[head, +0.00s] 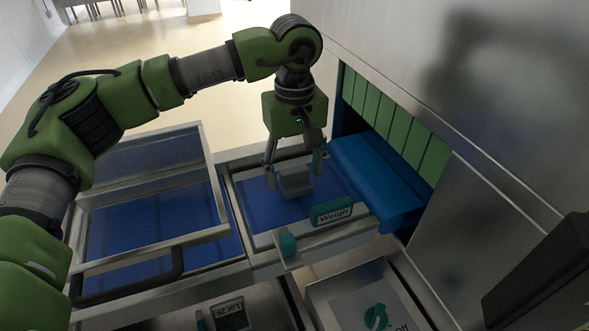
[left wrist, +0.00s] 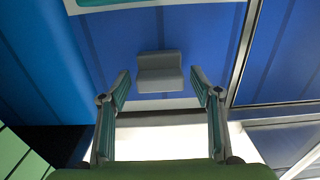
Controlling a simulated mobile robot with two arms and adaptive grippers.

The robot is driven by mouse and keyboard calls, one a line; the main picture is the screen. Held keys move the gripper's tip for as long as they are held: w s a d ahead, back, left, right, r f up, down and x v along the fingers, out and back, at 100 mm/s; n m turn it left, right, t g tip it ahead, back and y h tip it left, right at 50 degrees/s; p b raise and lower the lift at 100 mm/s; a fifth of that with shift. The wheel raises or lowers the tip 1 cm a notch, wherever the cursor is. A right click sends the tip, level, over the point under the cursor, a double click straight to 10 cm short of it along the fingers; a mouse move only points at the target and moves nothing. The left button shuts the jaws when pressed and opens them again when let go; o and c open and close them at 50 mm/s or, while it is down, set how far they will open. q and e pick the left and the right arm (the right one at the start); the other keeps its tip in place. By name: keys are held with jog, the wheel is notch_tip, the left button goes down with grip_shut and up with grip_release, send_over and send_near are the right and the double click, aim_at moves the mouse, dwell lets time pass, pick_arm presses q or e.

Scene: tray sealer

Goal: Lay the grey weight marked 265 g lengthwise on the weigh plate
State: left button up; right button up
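A grey weight (head: 295,184) lies on the blue surface of the weigh plate (head: 258,207), beside the teal "Weigh" sign. It also shows in the left wrist view (left wrist: 160,73), centred beyond my fingertips. I cannot read any marking on it. My left gripper (head: 293,174) points down at the weight, with a finger on either side. In the left wrist view the fingers (left wrist: 160,80) are wide apart, with visible gaps to the weight. My right gripper is not in view.
A raised clear lid with a metal frame (head: 210,238) stands left of the weigh plate. A blue belt (head: 375,182) leads right to green strip curtains (head: 395,128) in the steel housing. The teal "Weigh" sign (head: 332,214) is at the plate's front edge. A small display (head: 230,315) sits below.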

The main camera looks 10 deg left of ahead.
aim_at(295, 170)
pick_arm(q)
notch_tip(295, 170, up, 12)
jog(key=shift+r+b, duration=0.2)
jog(key=shift+b, duration=0.25)
dwell(0.4)
